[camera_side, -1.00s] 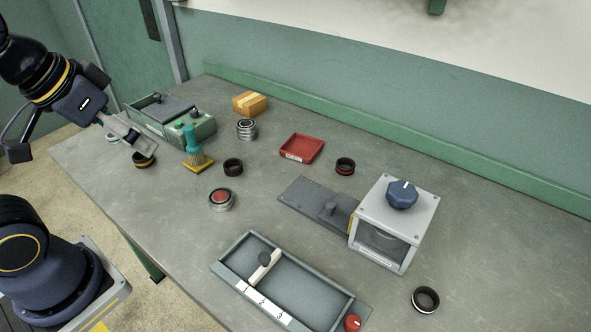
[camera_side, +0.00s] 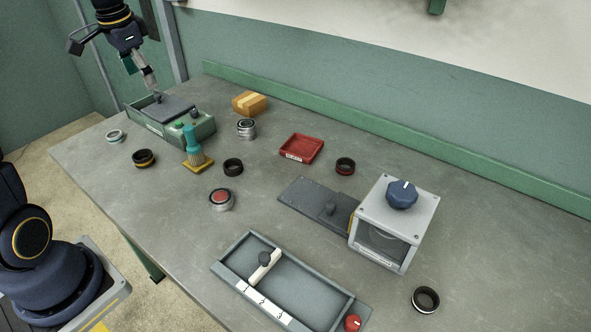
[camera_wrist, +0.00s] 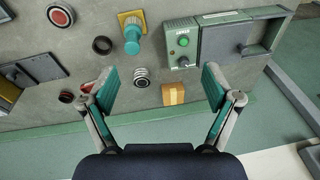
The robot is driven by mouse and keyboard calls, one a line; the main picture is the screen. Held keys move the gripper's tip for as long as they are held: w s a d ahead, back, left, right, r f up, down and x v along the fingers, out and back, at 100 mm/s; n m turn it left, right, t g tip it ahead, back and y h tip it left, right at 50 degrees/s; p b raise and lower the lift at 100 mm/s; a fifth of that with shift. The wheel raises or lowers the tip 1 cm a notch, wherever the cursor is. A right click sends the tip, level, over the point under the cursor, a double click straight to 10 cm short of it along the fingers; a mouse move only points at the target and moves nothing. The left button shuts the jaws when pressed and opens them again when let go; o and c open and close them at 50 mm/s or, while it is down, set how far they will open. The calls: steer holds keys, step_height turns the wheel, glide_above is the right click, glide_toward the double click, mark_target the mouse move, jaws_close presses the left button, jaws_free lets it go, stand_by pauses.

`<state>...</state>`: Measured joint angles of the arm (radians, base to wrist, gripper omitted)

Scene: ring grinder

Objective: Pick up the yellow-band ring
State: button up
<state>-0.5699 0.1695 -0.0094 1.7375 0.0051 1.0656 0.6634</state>
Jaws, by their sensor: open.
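The yellow-band ring (camera_side: 144,158) is a dark ring with a yellow band. It lies flat on the grey bench, left of the brush, in the side view. It is not seen in the wrist view. My gripper (camera_side: 150,84) is up above the back of the green box in the side view, well apart from the ring. In the wrist view my gripper (camera_wrist: 160,82) has its two fingers spread wide with nothing between them.
A green box (camera_side: 170,120) with a sliding lid stands behind the ring. A teal brush (camera_side: 193,145) stands on a yellow base. A pale ring (camera_side: 115,136) and a plain dark ring (camera_side: 233,167) lie nearby. The bench in front of the ring is clear.

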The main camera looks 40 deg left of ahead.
steer(key=s+a+f+n+g+h, duration=0.15)
steer(key=s+a+f, duration=0.25)
steer(key=a+f, duration=0.5)
glide_toward(141, 155)
steer(key=d+f, duration=0.1)
steer(key=d+f+n, duration=0.1)
steer(key=d, duration=0.1)
steer(key=shift+s+f+y, duration=0.15)
steer(key=shift+s+y, duration=0.1)
steer(key=shift+s, duration=0.15)
steer(key=shift+w+a+f, duration=0.1)
steer(key=shift+a+f, duration=0.05)
steer(key=shift+f, duration=3)
steer(key=shift+c, duration=0.3)
steer(key=c, duration=1.3)
steer(key=shift+r, duration=0.15)
